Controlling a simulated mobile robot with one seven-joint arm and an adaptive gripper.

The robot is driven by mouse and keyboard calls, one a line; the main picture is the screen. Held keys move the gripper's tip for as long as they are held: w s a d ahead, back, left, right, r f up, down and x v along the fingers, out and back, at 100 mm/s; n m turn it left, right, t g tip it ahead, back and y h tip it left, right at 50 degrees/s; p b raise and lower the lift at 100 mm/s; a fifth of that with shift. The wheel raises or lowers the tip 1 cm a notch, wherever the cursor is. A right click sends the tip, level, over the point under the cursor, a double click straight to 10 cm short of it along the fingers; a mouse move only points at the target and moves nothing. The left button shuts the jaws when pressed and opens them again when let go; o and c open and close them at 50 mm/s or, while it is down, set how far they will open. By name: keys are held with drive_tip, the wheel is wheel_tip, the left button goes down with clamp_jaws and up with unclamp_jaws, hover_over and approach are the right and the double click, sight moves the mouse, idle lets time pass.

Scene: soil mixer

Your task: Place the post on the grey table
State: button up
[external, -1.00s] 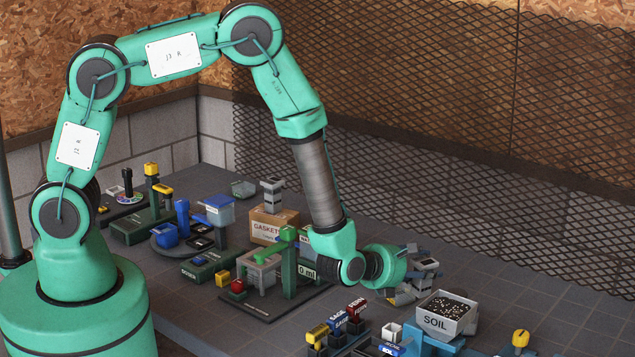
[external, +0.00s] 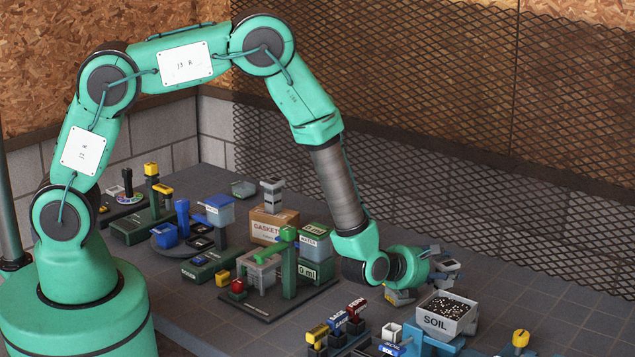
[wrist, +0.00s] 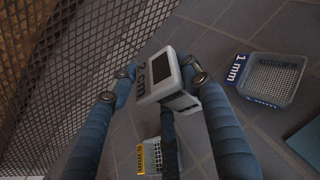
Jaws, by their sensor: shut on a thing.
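My gripper (external: 440,266) is at the right of the external view, behind the soil bin. The post also shows in the external view (external: 449,264), partly hidden by my gripper. The grey table (external: 205,318) is the tiled surface under everything. It shows below the post in the wrist view (wrist: 215,30); the gap between them is hard to judge.
A grey sieve marked 1 mm (wrist: 272,82) and a yellow-labelled sieve (wrist: 150,157) lie near the post. The soil bin (external: 446,318) stands close in front of my gripper. A mesh fence (wrist: 75,70) rises behind. Bare table lies at the right (external: 575,320).

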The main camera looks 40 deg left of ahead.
drive_tip(key=w+d+b, duration=0.1)
drive_tip(key=w+d, duration=0.4)
drive_tip(key=w, duration=0.3)
drive_tip(key=shift+w+f, duration=0.4)
drive_tip(key=shift+f, duration=0.05)
drive_tip(key=shift+d, duration=0.1)
drive_tip(key=shift+f+b, duration=0.45)
drive_tip(key=shift+f, duration=1.35)
drive_tip(key=shift+f, duration=0.15)
drive_tip(key=o, duration=1.2)
drive_tip(key=shift+c, duration=0.2)
